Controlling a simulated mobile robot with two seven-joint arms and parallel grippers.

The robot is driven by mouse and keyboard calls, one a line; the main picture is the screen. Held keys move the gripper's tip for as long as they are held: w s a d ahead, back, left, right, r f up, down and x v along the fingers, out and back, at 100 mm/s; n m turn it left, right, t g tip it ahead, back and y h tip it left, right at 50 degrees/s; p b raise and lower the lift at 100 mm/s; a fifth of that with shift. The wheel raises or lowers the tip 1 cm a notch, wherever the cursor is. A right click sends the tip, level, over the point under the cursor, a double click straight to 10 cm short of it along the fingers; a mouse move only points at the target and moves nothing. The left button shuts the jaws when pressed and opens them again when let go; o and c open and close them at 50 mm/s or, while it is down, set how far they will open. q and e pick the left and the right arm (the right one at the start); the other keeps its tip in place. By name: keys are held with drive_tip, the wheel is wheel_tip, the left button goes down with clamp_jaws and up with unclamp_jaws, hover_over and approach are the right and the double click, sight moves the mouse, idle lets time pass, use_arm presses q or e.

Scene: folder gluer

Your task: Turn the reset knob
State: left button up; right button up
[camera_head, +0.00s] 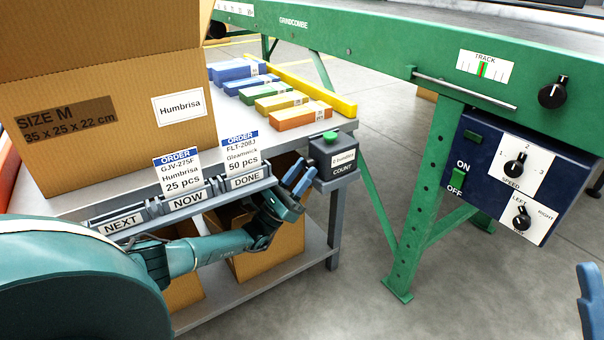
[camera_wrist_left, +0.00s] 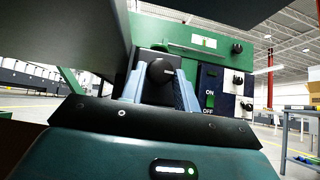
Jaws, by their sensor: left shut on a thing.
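My left gripper (camera_head: 299,176) reaches to the left side of the grey counter box (camera_head: 338,172), which carries a green button (camera_head: 330,137) on top and a COUNT label. In the left wrist view, a round black knob (camera_wrist_left: 160,70) with a small light mark sits between the two blue fingers of this gripper (camera_wrist_left: 158,92). The gripper is shut on this knob, which I take for the reset knob. In the head view the knob is hidden. One blue finger of my right gripper (camera_head: 590,300) shows at the right edge, away from the box; its opening cannot be judged.
A label rail (camera_head: 130,222) with NEXT, NOW and DONE slots runs along the bench front, near my left arm. A large cardboard box (camera_head: 110,110) and several small coloured cartons (camera_head: 300,115) stand on the bench. The green machine (camera_head: 390,55) with a blue switch panel (camera_head: 482,160) stands right.

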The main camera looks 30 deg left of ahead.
use_arm(q)
drive_tip(key=o, duration=0.9)
drive_tip(key=shift+o, duration=0.2)
drive_tip(key=shift+n, duration=0.3)
